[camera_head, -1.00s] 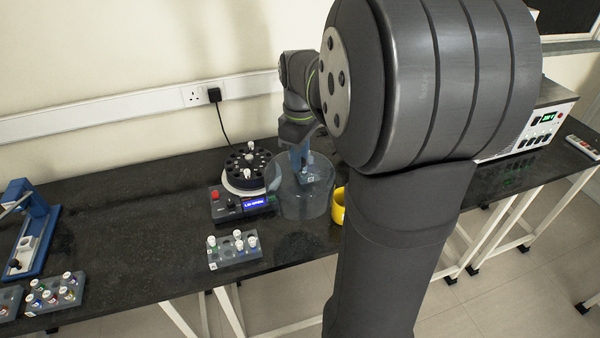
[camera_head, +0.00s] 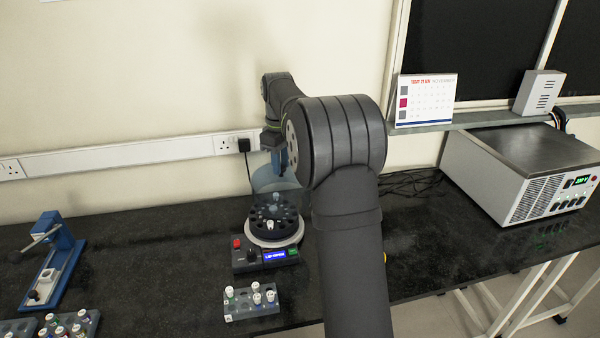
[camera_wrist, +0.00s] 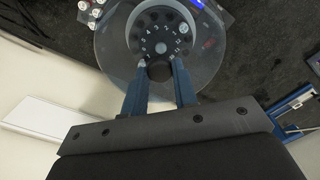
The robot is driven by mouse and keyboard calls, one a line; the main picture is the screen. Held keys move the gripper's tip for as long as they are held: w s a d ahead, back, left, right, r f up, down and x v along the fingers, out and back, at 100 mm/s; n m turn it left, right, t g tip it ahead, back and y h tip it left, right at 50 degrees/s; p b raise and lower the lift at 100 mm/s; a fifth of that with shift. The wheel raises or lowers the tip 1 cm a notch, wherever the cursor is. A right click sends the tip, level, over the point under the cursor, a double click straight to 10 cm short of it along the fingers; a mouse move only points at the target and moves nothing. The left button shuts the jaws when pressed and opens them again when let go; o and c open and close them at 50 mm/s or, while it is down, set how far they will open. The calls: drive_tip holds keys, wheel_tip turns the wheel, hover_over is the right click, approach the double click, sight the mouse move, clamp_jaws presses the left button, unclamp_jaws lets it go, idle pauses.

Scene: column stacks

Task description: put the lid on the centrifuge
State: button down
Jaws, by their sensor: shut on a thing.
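The clear lid (camera_head: 266,180) is a transparent bluish round cover. In the head view it appears raised behind and above the rotor. My arm hides part of the lid's right side.
A tube rack (camera_head: 251,303) stands just in front of the centrifuge. A blue hand-lever device (camera_head: 60,262) and another rack (camera_head: 72,326) are at the left. A grey instrument box (camera_head: 520,180) stands at the right. The bench between the lever device and centrifuge is clear.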

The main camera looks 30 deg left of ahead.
sight(270, 169)
drive_tip(key=a, duration=0.1)
drive_tip(key=a+f, duration=0.1)
drive_tip(key=a, duration=0.1)
drive_tip(key=w+a, duration=0.1)
drive_tip(key=shift+a+f, duration=0.25)
drive_tip(key=shift+f, duration=2.4)
idle(0.4)
drive_tip(key=shift+f, duration=3.35)
drive_tip(key=c, duration=0.6)
unclamp_jaws()
